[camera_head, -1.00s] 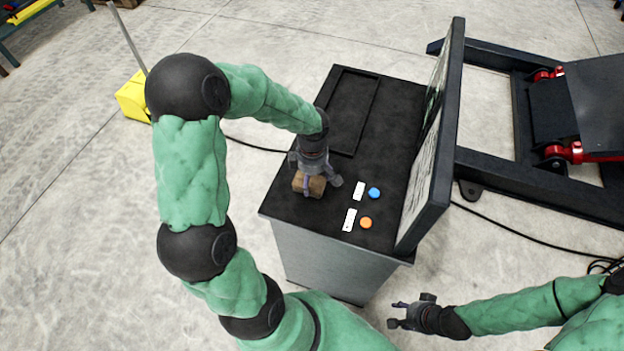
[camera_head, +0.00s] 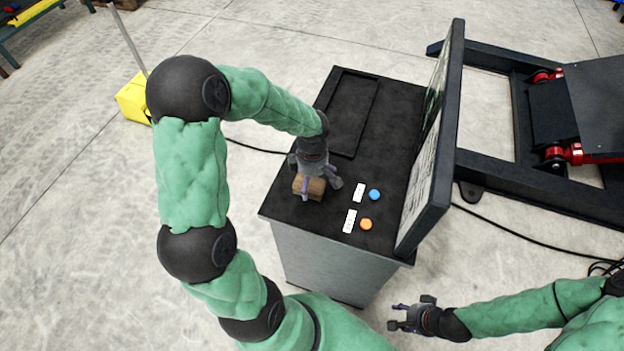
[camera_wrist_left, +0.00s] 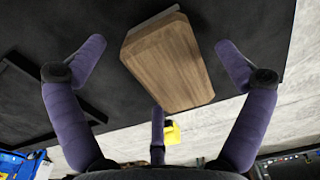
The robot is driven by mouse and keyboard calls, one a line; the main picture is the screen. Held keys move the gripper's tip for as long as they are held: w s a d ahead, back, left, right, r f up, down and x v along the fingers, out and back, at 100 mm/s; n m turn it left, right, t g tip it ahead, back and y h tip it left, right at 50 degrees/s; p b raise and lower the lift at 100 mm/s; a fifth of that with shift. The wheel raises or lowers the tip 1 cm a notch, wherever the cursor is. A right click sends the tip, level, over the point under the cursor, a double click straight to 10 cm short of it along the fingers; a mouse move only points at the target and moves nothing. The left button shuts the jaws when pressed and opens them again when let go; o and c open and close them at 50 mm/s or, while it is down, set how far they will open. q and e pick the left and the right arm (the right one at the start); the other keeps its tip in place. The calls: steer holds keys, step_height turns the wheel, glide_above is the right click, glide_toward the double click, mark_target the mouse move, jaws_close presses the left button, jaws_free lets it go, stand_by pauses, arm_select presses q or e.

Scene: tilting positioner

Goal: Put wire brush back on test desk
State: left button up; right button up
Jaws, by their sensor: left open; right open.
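The wire brush (camera_head: 309,187) shows as a brown wooden block on the black top of the test desk (camera_head: 385,122), near its left front edge. In the left wrist view the wooden block (camera_wrist_left: 168,62) lies between the spread fingers, with room on both sides. My left gripper (camera_head: 317,185) is over the block from above, open and not closed on it. Its fingers partly hide the block in the head view. The bristles cannot be seen clearly. My right gripper (camera_head: 404,318) is open and empty, low in front of the desk and clear of it.
A blue button (camera_head: 375,195) and an orange button (camera_head: 366,224) with white labels sit right of the block. An upright panel (camera_head: 436,140) stands along the desk's right side. A shallow framed recess (camera_head: 352,110) lies behind. A yellow object (camera_head: 133,97) stands on the floor at left.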

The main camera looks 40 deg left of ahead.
arm_select(q)
step_height(320, 180, up, 12)
steer(key=p, duration=0.2)
steer(key=shift+p, duration=0.4)
steer(key=shift+r, duration=0.1)
